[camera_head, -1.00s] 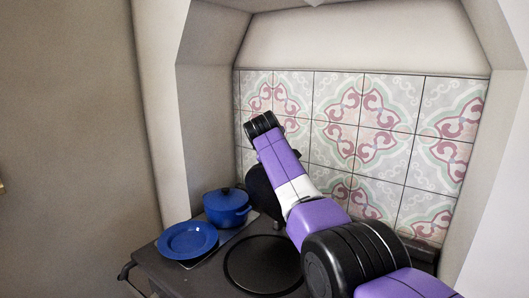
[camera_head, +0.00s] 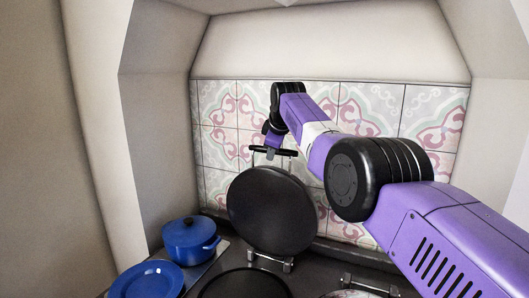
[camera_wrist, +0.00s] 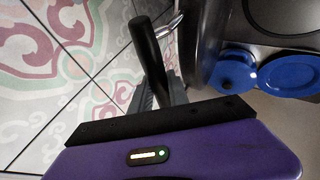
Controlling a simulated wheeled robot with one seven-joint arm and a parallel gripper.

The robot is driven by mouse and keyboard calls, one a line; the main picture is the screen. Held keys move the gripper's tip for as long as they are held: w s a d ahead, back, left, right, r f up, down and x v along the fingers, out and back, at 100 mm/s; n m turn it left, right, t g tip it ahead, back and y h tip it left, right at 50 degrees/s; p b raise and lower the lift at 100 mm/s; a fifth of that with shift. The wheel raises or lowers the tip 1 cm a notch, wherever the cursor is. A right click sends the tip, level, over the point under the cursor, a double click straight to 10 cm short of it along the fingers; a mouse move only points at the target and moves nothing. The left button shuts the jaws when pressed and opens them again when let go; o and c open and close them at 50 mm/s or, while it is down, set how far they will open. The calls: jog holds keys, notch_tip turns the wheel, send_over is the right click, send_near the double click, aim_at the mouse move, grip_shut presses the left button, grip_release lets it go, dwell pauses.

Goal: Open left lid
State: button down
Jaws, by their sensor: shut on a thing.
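The left lid (camera_head: 272,212) is a round black stove lid, standing nearly upright on its hinge (camera_head: 272,262) at the back of the stove, leaning toward the tiles. Its bar handle (camera_head: 288,152) is at the top edge. My gripper (camera_head: 273,143) is at this handle, shut on it. In the wrist view the dark handle (camera_wrist: 146,50) runs between the fingers of my gripper (camera_wrist: 163,92), and the lid's edge (camera_wrist: 203,45) shows beside it. The round hotplate (camera_head: 243,285) in front of the lid is uncovered, cut by the lower picture edge.
A blue pot (camera_head: 190,238) with its own lid and a blue plate (camera_head: 147,281) stand left of the hotplate. The tiled wall (camera_head: 215,140) is close behind the lid. A second hinge (camera_head: 370,286) is at the lower right.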

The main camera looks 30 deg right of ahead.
jog(key=shift+d+f, duration=0.3)
jog(key=shift+w, duration=0.1)
jog(key=c, duration=1.3)
grip_release()
jog(key=shift+r, duration=0.15)
jog(key=shift+b, duration=0.65)
